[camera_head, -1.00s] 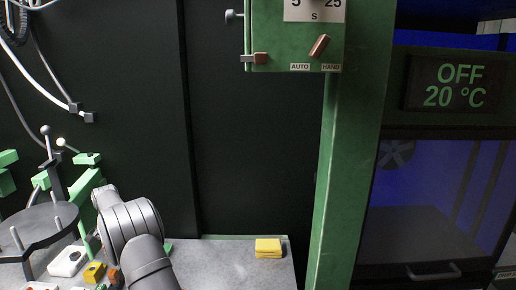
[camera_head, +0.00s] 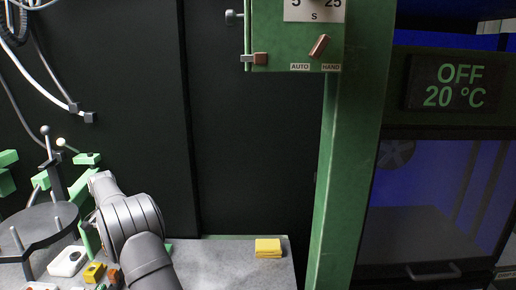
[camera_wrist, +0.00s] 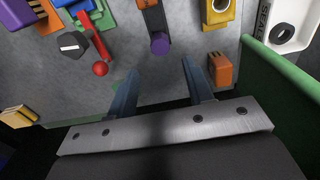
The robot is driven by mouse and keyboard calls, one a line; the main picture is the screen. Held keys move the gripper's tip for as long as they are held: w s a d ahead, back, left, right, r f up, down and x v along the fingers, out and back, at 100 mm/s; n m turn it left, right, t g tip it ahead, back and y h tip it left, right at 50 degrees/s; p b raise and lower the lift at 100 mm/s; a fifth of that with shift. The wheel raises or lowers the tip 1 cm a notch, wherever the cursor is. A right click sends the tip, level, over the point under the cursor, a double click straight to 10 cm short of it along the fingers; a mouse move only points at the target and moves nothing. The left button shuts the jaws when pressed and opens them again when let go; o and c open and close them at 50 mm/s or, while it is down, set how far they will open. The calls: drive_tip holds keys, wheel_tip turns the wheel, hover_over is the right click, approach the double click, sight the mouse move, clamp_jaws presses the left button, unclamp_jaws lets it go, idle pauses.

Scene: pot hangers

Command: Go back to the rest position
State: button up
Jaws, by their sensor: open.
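My gripper (camera_wrist: 158,82) shows in the wrist view with its two blue-grey fingers spread apart. It is open and nothing is between the fingers. Past the fingertips lies the grey work surface (camera_wrist: 130,50) with small parts on it. In the head view my arm rises from the bottom edge at the lower left, and the gripper itself is hidden behind it.
In the wrist view an orange piece with a purple end (camera_wrist: 160,43), a red-ended lever (camera_wrist: 100,68) and an orange block (camera_wrist: 221,70) lie near the fingers. A round grey rack (camera_head: 40,228) stands left. A green post (camera_head: 345,170) stands beyond.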

wheel_tip(320, 180, down, 8)
drive_tip(key=shift+f, duration=0.25)
wheel_tip(320, 180, up, 4)
drive_tip(key=shift+r, duration=0.2)
drive_tip(key=w+d+r, duration=0.2)
drive_tip(key=d+r, duration=0.5)
drive_tip(key=d, duration=0.5)
drive_tip(key=d+f+m, duration=0.3)
drive_tip(key=d, duration=2.6)
drive_tip(key=shift+n, duration=0.3)
drive_tip(key=s+a, duration=0.2)
drive_tip(key=a, duration=0.1)
drive_tip(key=s+a, duration=0.1)
drive_tip(key=shift+a+f, duration=0.25)
drive_tip(key=shift+a, duration=0.1)
